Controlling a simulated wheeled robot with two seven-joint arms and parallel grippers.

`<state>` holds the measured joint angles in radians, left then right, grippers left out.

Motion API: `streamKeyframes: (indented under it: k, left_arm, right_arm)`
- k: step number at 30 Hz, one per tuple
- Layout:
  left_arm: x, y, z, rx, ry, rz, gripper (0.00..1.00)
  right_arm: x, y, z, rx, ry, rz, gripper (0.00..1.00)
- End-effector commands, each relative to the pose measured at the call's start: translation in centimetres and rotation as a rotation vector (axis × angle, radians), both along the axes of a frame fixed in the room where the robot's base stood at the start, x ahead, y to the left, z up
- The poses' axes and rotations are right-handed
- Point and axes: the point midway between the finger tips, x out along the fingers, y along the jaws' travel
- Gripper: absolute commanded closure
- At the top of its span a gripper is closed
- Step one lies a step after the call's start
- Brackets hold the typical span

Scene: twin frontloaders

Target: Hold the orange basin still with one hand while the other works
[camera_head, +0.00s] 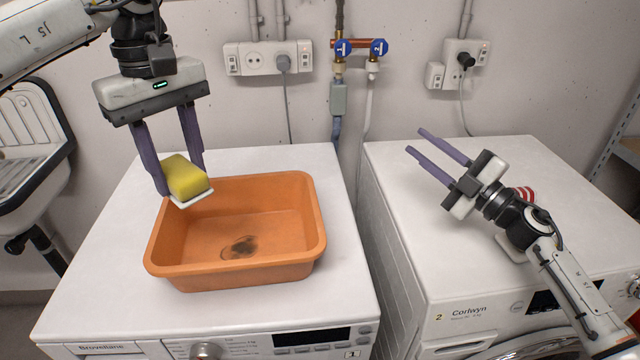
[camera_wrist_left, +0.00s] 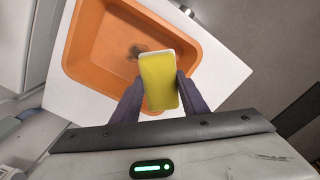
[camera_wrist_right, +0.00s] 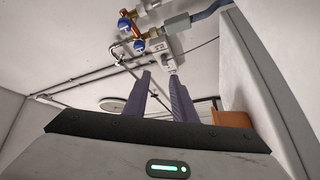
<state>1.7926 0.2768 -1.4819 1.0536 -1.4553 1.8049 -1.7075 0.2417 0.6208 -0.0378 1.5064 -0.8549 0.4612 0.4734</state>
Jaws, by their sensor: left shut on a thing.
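The orange basin (camera_head: 312,238) stands on top of the left washing machine, with a dark stain (camera_head: 238,246) on its floor. My left gripper (camera_head: 180,178) is shut on a yellow sponge (camera_head: 186,176) with a white underside, held above the basin's back left rim. The sponge (camera_wrist_left: 159,80) also shows between the fingers in the left wrist view, with the basin (camera_wrist_left: 90,45) below. My right gripper (camera_head: 430,147) is over the right washing machine, apart from the basin. Its two fingers stand apart with nothing between them. A corner of the basin (camera_wrist_right: 232,118) shows in the right wrist view.
The left washing machine top (camera_head: 340,300) has bare room around the basin. The right washing machine top (camera_head: 390,152) carries a red and white striped thing (camera_head: 525,193), partly behind my right arm. Blue-handled valves (camera_head: 341,47), pipes and sockets are on the wall. A sink (camera_head: 30,150) is at left.

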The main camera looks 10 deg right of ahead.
Motion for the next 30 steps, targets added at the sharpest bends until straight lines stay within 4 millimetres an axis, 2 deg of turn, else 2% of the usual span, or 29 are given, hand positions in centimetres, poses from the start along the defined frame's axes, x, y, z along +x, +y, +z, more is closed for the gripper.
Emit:
streamKeyframes:
  k: [1, 4, 8, 12, 15, 18, 21, 25, 30]
  left_arm:
    - [0.0, 0.0, 0.0, 0.0, 0.0, 0.0, 0.78]
    - [0.0, 0.0, 0.0, 0.0, 0.0, 0.0, 0.78]
    - [0.0, 0.0, 0.0, 0.0, 0.0, 0.0, 0.78]
    - [0.0, 0.0, 0.0, 0.0, 0.0, 0.0, 0.78]
    - [0.0, 0.0, 0.0, 0.0, 0.0, 0.0, 0.78]
    - [0.0, 0.0, 0.0, 0.0, 0.0, 0.0, 0.78]
    - [0.0, 0.0, 0.0, 0.0, 0.0, 0.0, 0.78]
    - [0.0, 0.0, 0.0, 0.0, 0.0, 0.0, 0.78]
    - [0.0, 0.0, 0.0, 0.0, 0.0, 0.0, 0.78]
  right_arm:
    - [0.4, 3.0, 0.9, -0.023, -0.017, 0.077, 0.76]
    - [0.5, 8.9, 1.7, -0.089, -0.034, 0.238, 0.76]
    - [-0.4, 16.6, 2.6, -0.209, -0.049, 0.461, 0.76]
    - [-2.8, 24.5, 2.4, -0.409, -0.039, 0.725, 0.76]
    - [-4.8, 28.4, 1.5, -0.594, -0.005, 0.897, 0.76]
    - [-6.5, 30.4, 0.2, -0.809, 0.055, 1.036, 0.76]
    - [-7.6, 30.4, -1.0, -1.04, 0.144, 1.127, 0.76]
    - [-7.9, 28.2, -1.6, -1.322, 0.285, 1.168, 0.76]
    - [-7.5, 24.8, -0.9, -1.571, 0.448, 1.138, 0.76]
